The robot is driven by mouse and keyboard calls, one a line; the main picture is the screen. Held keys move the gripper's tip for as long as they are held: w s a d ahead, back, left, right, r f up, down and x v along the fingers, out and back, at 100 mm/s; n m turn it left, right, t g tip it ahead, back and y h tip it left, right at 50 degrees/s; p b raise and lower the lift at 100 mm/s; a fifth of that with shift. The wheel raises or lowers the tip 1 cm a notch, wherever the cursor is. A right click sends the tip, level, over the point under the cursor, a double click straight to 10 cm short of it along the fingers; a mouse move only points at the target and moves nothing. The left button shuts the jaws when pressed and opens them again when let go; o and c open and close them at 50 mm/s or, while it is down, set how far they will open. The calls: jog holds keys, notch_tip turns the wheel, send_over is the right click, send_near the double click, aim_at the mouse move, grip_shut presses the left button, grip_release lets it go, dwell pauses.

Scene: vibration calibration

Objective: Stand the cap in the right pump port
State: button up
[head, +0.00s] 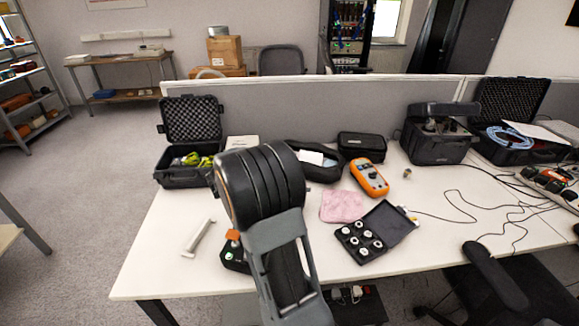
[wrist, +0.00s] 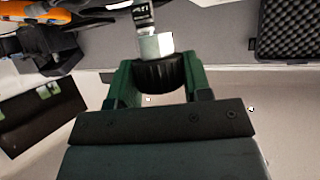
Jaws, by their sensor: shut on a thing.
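In the wrist view my gripper (wrist: 160,80) has its two green fingers shut on a black ribbed cap (wrist: 158,72). A pale metal block (wrist: 155,45) with a dark, marked part above it lines up with the cap's far side; I cannot tell whether they touch or are one piece. In the head view my arm hides the gripper and cap. A dark box with an orange top part and a green button (head: 232,254) is partly hidden behind my arm. I cannot make out the right pump port in either view.
On the white table, an open case of round pieces (head: 375,232), a pink cloth (head: 342,206) and an orange meter (head: 369,178) lie right of my arm. A white handle-shaped piece (head: 197,238) lies left. An open foam-lined case (head: 191,120) stands behind. The front left table is clear.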

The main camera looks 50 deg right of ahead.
jog(key=s+d+m+g, duration=0.2)
jog(key=s+d, duration=0.1)
jog(key=d, duration=0.4)
jog(key=s+d+m+g+h, duration=0.1)
jog(key=s+d+m+g, duration=0.1)
jog(key=d, duration=0.5)
jog(key=shift+s+f+m+g+h+b, duration=0.3)
jog(key=shift+s+m+g+b, duration=0.1)
jog(key=shift+s+g, duration=0.15)
jog(key=shift+d+f, duration=0.1)
jog(key=shift+f, duration=0.05)
jog(key=shift+f, duration=2.1)
jog(key=f+b, duration=0.1)
jog(key=b, duration=0.2)
jog(key=shift+f, duration=0.35)
jog(key=shift+f+b, duration=0.3)
jog(key=shift+b, duration=0.7)
jog(key=o, duration=1)
